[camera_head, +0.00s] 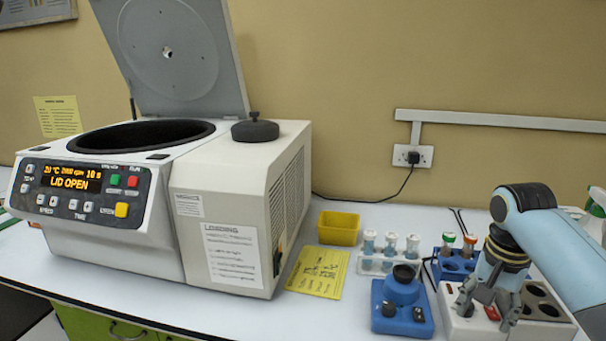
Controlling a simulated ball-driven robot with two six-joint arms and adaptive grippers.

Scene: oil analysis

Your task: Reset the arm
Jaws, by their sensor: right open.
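My right arm comes in from the right edge in light blue and dark grey. My right gripper (487,306) points down over the white block heater (558,325) at the front right. Its fingers are spread apart with nothing visible between them. Whether the fingertips touch the heater cannot be told. The centrifuge (235,190) stands on the left with its grey lid (180,50) raised, and its display (72,178) reads "LID OPEN". My left gripper is not in view.
A blue vortex mixer (401,305) stands left of my right gripper. Behind are a white rack with several tubes (390,245) and a blue rack (455,268) with two capped tubes. A yellow tub (338,228) and yellow note (319,272) lie beside the centrifuge.

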